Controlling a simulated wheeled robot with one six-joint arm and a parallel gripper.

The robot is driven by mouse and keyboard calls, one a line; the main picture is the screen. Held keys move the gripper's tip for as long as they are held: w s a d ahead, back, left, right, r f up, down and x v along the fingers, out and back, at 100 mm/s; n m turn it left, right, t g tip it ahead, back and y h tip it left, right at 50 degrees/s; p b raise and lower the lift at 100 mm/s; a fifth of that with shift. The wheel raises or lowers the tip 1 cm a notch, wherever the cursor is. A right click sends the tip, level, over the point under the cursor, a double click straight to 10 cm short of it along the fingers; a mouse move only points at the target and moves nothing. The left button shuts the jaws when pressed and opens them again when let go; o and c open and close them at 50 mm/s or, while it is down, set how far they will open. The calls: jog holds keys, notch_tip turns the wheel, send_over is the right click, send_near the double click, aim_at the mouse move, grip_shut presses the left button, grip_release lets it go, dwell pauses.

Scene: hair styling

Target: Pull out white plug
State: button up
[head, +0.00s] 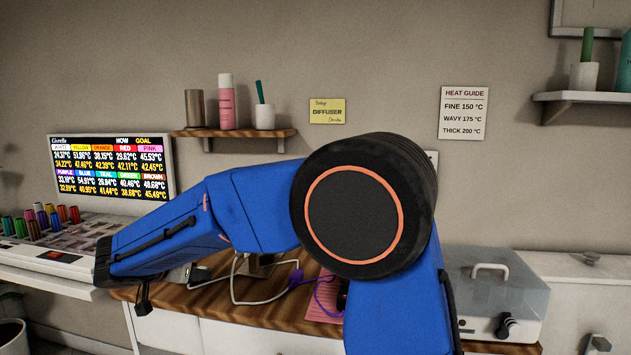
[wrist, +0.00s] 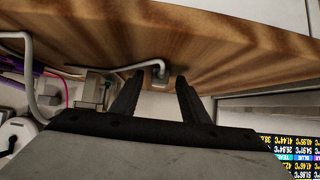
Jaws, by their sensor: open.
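In the wrist view, a white plug (wrist: 159,69) with a white cable shows against the wooden counter (wrist: 215,40), just beyond my fingertips. My gripper (wrist: 159,77) is open. Its two dark fingers point toward the plug, one on each side in the picture. I cannot tell whether they touch it or how deep it sits between them. In the head view, my blue arm reaches left over the counter and hides most of the gripper and the plug.
A white cable (head: 235,290) and a purple cable (head: 325,292) lie on the counter behind my arm. A temperature screen (head: 112,167) and colored rollers (head: 42,215) are at left. A clear-lidded box (head: 500,285) is at right.

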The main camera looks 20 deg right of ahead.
jog(key=v, duration=1.7)
jog(key=shift+s+a+r, duration=0.1)
jog(key=shift+s+a, duration=0.05)
jog(key=shift+s, duration=0.05)
